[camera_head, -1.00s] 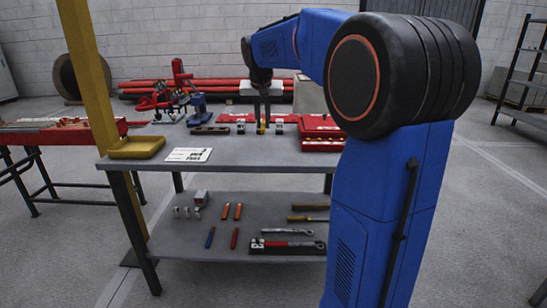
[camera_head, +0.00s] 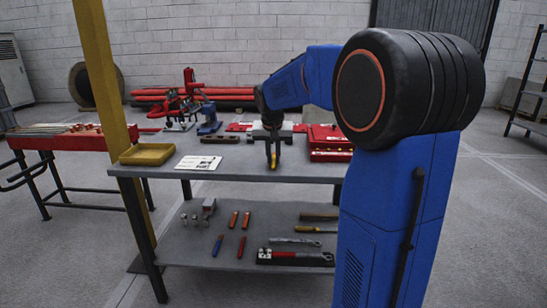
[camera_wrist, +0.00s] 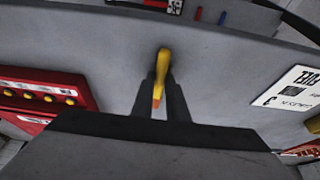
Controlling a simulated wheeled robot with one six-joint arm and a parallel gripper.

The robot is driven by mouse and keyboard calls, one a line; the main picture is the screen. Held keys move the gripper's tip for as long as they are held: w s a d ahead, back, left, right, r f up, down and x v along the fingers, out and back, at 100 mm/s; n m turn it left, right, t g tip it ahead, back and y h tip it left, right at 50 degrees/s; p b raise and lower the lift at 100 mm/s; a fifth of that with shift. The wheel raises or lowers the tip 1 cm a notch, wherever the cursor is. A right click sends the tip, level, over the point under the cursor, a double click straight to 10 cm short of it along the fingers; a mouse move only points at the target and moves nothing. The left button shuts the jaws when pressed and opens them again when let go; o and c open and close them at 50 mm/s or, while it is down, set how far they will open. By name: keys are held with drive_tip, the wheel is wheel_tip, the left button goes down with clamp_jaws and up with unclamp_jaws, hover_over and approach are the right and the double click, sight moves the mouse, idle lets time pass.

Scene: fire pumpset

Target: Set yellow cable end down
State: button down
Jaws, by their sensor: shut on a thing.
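The yellow cable end (camera_wrist: 163,62) is between the fingers of my gripper (camera_wrist: 160,95) in the wrist view, with an orange tip showing. My gripper (camera_head: 272,156) is shut on it over the grey table top (camera_head: 235,170). In the head view the yellow piece (camera_head: 273,161) shows as a small spot between the dark fingers, low over the table. I cannot tell whether it touches the surface.
A red case (camera_head: 330,138) stands right of my gripper and a white printed card (camera_head: 198,162) lies to its left. A yellow tray (camera_head: 147,154) is at the table's left edge. The lower shelf (camera_head: 195,250) holds several tools. Bare table lies around the gripper.

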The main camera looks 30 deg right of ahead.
drive_tip(key=c, duration=1.7)
unclamp_jaws()
drive_tip(key=shift+f, duration=0.15)
drive_tip(key=shift+c, duration=0.2)
drive_tip(key=v, duration=1.2)
drive_tip(key=s+a+f+n+y, duration=0.1)
drive_tip(key=s+a+f, duration=0.4)
drive_tip(key=s, duration=0.6)
drive_tip(key=s+a+f+n, duration=0.3)
drive_tip(key=s+a+f, duration=0.2)
drive_tip(key=s, duration=0.6)
drive_tip(key=s+a+f+n+t+y, duration=0.1)
drive_tip(key=s+a+f+n, duration=0.1)
drive_tip(key=s+a+f, duration=0.3)
drive_tip(key=s+f, duration=0.3)
drive_tip(key=s, duration=0.3)
drive_tip(key=shift+s+f+n+y, duration=0.3)
drive_tip(key=shift+n, duration=0.1)
